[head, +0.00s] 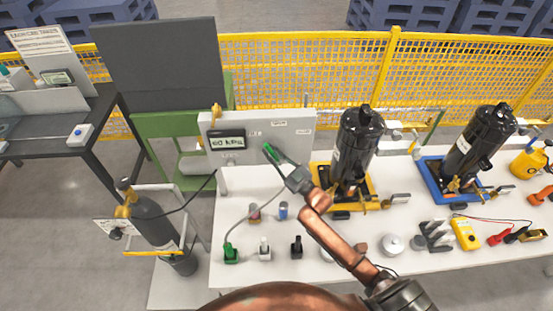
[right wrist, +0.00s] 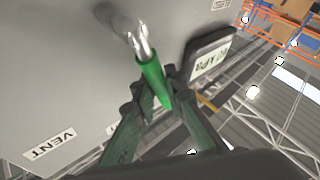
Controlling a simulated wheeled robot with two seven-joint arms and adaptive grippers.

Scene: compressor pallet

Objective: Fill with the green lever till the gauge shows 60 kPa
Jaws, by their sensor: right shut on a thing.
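The grey panel (head: 300,143) stands at the back left of the white table. Its gauge (head: 226,142) shows 60 kPa in the head view; the gauge display (right wrist: 209,60) also shows, tilted, in the right wrist view. The green lever (right wrist: 151,80) has a silver stem rising to the panel, and its green end shows in the head view (head: 268,149). My right gripper (right wrist: 156,98) is shut on the green lever's handle; in the head view the gripper (head: 279,160) is in front of the panel. My left gripper is not in view.
A black compressor on a yellow base (head: 375,199) stands right of my right arm, another on a blue base (head: 435,180) farther right. A dark cylinder (head: 153,222) stands left of the table. Small fittings and a green plug (head: 230,255) sit on the front left table.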

